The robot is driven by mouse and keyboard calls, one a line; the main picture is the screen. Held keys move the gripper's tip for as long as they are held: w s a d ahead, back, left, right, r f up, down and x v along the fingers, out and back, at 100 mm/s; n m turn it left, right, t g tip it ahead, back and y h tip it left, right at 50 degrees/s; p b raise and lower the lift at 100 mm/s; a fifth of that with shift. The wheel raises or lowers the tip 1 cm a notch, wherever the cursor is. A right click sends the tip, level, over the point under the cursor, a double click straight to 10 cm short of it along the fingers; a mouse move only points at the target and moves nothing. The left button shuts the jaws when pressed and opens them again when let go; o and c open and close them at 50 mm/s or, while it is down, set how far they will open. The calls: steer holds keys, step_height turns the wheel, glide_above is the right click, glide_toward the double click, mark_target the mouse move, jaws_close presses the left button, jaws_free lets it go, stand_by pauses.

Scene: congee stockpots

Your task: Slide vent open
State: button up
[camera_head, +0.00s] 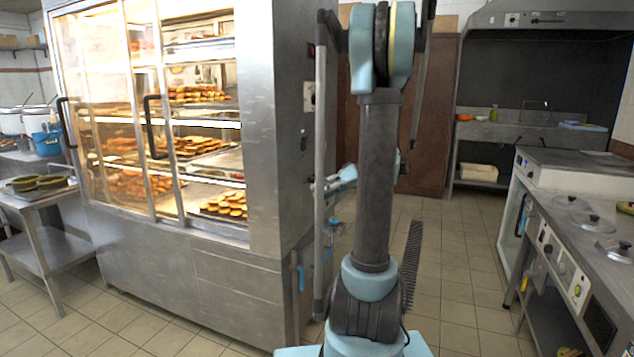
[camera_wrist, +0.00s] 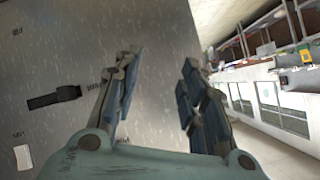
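In the wrist view, my gripper (camera_wrist: 158,85) is open and empty, with its two fingers apart in front of a grey metal panel. A dark slider-like knob (camera_wrist: 55,97) sticks out of the panel to the left of the left finger, apart from it. Small dark markings beside it are too blurred to read. I cannot tell for sure that this knob is the vent. In the head view, the steel display cabinet (camera_head: 265,130) stands left of my arm. Its right side carries small fittings (camera_head: 309,96), and my arm partly blocks the view past it.
Glass doors with dark handles (camera_head: 152,128) front the cabinet, with pastries inside. A steel table (camera_head: 38,195) stands at the left. A counter with pot lids (camera_head: 572,203) runs along the right. Tiled floor (camera_head: 455,260) is clear between my arm and that counter.

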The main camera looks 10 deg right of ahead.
steer(key=w+d+n+t+y, duration=0.2)
steer(key=w+d, duration=0.4)
steer(key=w, duration=0.1)
steer(key=n+t+y, duration=0.2)
steer(key=n+y, duration=0.1)
glide_toward(316, 178)
steer(key=x, duration=0.9)
steer(key=shift+w+a, duration=0.2)
steer(key=shift+w, duration=0.05)
